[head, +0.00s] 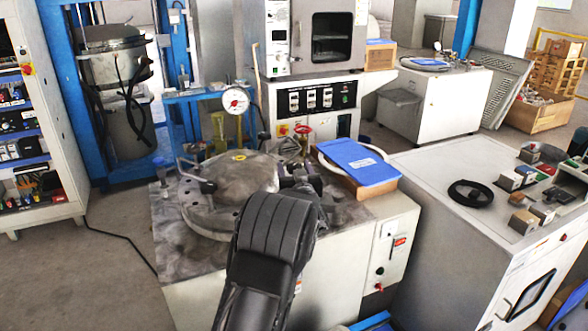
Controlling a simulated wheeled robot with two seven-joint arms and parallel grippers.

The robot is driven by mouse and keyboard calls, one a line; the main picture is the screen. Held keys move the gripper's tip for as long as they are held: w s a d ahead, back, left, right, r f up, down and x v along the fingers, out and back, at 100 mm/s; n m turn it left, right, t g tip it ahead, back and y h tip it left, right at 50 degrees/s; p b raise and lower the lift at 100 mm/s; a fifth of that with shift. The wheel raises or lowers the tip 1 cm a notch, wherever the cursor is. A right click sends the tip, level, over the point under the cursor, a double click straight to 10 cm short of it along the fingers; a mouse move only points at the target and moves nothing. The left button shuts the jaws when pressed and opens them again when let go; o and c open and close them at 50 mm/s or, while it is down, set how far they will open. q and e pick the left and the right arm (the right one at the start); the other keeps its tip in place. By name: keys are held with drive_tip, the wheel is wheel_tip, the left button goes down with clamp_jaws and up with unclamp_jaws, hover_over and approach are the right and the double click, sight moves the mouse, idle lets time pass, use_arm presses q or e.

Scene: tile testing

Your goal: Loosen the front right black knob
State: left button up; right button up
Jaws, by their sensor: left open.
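A round grey metal lid (228,185) lies on the stained top of a white cabinet in the middle of the head view. A black knob (208,187) shows at the lid's left side. My left arm comes up from the bottom and covers the lid's right front. My left gripper (298,173) is at the lid's right edge, open, with its fingers small and dark past the wrist. The front right black knob cannot be made out; the wrist and gripper cover that area. I cannot tell whether the fingers touch anything. My right gripper is not in view.
A dial gauge (235,100) and a red valve wheel (303,132) stand behind the lid. A white machine (430,185) stands at the right. Open floor (95,260) is at the left.

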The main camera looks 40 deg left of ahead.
use_arm(q)
drive_tip(key=shift+c, duration=0.2)
clamp_jaws()
drive_tip(key=shift+r+p, duration=0.15)
drive_tip(key=shift+p, duration=0.15)
drive_tip(key=n+g+y+p, duration=0.1)
drive_tip(key=n+g+p, duration=0.1)
drive_tip(key=shift+r+y+p, duration=0.2)
drive_tip(key=shift+y+p, duration=0.15)
drive_tip(key=shift+y, duration=0.05)
drive_tip(key=shift+f+n+g+y+p, duration=0.15)
drive_tip(key=shift+n+g+y+p, duration=0.3)
drive_tip(key=shift+g, duration=0.45)
drive_tip(key=shift+f, duration=0.15)
drive_tip(key=shift+o, duration=0.2)
unclamp_jaws()
